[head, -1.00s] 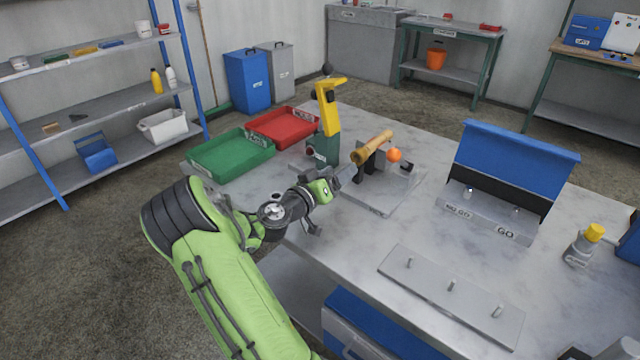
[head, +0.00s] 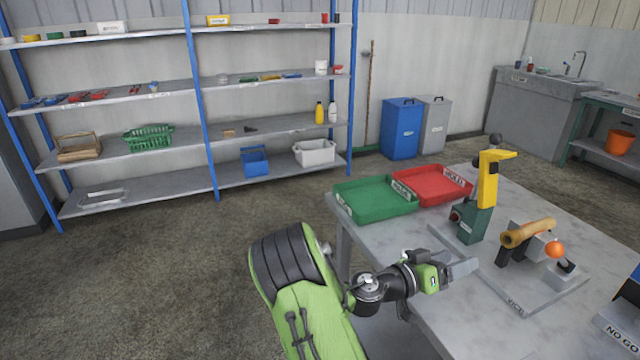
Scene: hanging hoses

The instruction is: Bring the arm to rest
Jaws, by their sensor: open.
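My gripper (head: 462,268) is at the end of my green and black arm, low over the near left edge of the grey workbench (head: 420,310). Its grey fingers point right, toward the vice. No object shows between them. The vice (head: 535,270) stands on a grey plate with an orange ball knob, and a tan hose piece (head: 527,232) lies across its top. The gripper appears apart from the vice. A green and yellow device (head: 482,200) with a black knob stands upright behind the gripper.
A green tray (head: 352,213) and a red tray (head: 446,202) sit at the bench's far left corner. A blue gauge box labelled NO GO (head: 618,325) is cut off at right. Shelves (head: 150,210) line the back wall. Open floor (head: 150,290) lies left of the bench.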

